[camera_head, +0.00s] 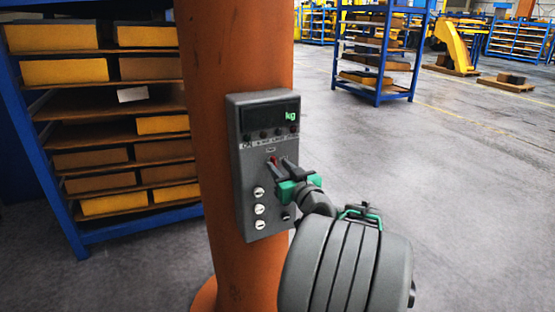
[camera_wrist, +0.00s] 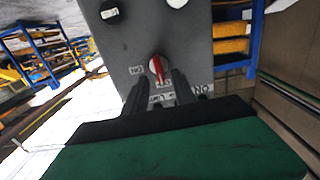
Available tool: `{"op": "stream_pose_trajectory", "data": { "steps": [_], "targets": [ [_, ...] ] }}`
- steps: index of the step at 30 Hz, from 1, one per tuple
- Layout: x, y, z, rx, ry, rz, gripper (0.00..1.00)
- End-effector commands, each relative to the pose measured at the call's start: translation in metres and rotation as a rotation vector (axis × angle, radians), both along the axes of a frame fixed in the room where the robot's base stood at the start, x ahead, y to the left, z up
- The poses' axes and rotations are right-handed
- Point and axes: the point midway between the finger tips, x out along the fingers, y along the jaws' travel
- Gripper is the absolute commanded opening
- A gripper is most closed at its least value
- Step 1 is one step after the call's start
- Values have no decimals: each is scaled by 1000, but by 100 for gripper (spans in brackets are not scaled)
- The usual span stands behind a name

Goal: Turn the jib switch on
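The jib switch is a small red-handled knob (camera_head: 274,160) on the upper middle of a grey control box (camera_head: 246,180). In the wrist view the red handle (camera_wrist: 157,70) stands close to upright, tilted slightly, on a pale round base. Small labels, one reading ON, surround it; they look turned over in that view. My gripper (camera_head: 283,166) is in front of the box, pointing at the switch. In the wrist view its two dark fingers (camera_wrist: 160,88) are apart, with the switch showing in line with the gap. I cannot tell whether they touch it.
The box is fixed to an orange column (camera_head: 228,60). Its dark display (camera_head: 270,115) shows a green "kg". Several white knobs (camera_head: 260,209) sit below the switch, left of my gripper. A blue shelf rack (camera_head: 85,235) stands behind the column at left. Open floor (camera_head: 470,190) lies to the right.

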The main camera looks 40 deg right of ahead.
Motion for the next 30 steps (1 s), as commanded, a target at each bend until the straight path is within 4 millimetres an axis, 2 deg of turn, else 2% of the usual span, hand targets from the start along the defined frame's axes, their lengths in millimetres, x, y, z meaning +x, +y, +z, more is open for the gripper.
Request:
{"op": "stream_pose_trajectory", "data": {
  "steps": [4, 12, 24, 30],
  "targets": [
    [17, -4, 2, 0, 1, 1, 32],
    [19, -6, 0, 0, 1, -1, 32],
    [19, -6, 0, 0, 1, 0, 0],
    [19, -5, 0, 0, 1, 0, 0]
  ]
}}
